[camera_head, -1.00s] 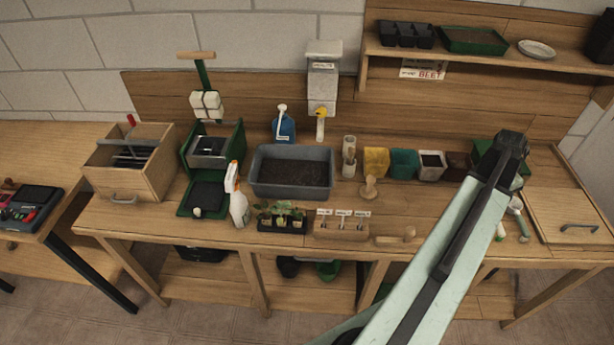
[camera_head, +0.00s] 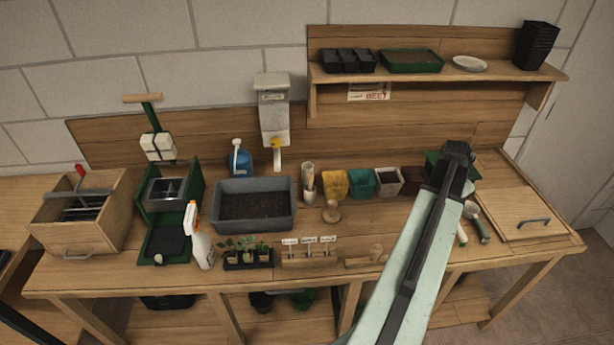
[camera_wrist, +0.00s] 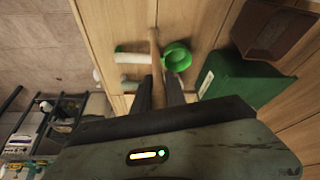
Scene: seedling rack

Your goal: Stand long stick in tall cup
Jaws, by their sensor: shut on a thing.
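My gripper (camera_wrist: 159,88) is shut on a thin wooden stick (camera_wrist: 155,48), which runs up between the fingers in the wrist view. In the head view my arm reaches over the right part of the bench and hides the fingers and stick. A tall, narrow, pale vessel (camera_head: 308,190) stands upright near the middle of the bench, right of the grey soil tub; it looks like the tall cup, but its inside is too small to make out. My gripper is well to its right.
Small pots, yellow (camera_head: 335,184), teal (camera_head: 361,183) and white (camera_head: 388,181), stand between the vessel and my arm. A wooden dibber (camera_head: 331,212) stands in front. In the wrist view a green round item (camera_wrist: 177,56) and a green box (camera_wrist: 222,80) are close to the fingers.

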